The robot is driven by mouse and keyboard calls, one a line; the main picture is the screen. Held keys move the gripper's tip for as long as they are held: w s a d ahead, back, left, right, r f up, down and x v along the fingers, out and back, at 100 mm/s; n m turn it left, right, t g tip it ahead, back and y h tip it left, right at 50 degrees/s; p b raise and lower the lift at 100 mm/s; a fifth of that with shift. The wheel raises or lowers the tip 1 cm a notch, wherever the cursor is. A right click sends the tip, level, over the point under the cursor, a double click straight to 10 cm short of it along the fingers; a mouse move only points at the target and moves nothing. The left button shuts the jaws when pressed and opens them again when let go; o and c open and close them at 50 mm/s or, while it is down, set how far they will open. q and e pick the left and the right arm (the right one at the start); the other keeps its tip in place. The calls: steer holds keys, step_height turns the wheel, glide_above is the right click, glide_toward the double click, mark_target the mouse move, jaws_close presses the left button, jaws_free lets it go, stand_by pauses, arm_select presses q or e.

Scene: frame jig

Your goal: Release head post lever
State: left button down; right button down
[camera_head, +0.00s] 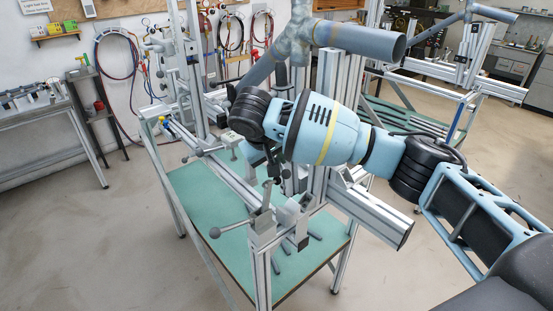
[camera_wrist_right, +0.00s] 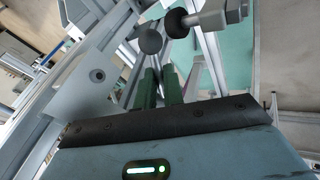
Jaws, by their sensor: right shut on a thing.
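In the right wrist view my right gripper (camera_wrist_right: 159,84) has its two green fingers close together around the shaft of a lever with a grey ball knob (camera_wrist_right: 150,41). The knob stands just beyond the fingertips. In the head view my right arm reaches in from the right, and its wrist (camera_head: 250,112) is over the jig. The fingers are largely hidden there behind the arm and jig parts. A lever with a grey ball knob (camera_head: 216,232) sticks out left from a clamp block (camera_head: 262,226) on the jig's near side. My left gripper is in neither view.
A grey-blue tube frame (camera_head: 360,38) is held above the jig, close behind my arm. Aluminium rails (camera_head: 372,215) and a green-topped table (camera_head: 212,200) surround the work. A black knob (camera_wrist_right: 177,22) is close beyond the fingers. Open floor (camera_head: 95,245) lies left.

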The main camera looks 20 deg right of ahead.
steer(key=shift+r+n+g+h, duration=0.25)
steer(key=shift+r+g+h, duration=0.05)
steer(key=shift+g, duration=0.5)
steer(key=shift+r+n+g+h, duration=0.25)
steer(key=shift+r+g+h, duration=0.05)
steer(key=shift+g, duration=0.5)
steer(key=c, duration=1.9)
jaws_free()
steer(key=shift+a, duration=0.1)
steer(key=v, duration=0.7)
steer(key=shift+a+r, duration=0.1)
steer(key=shift+r, duration=0.3)
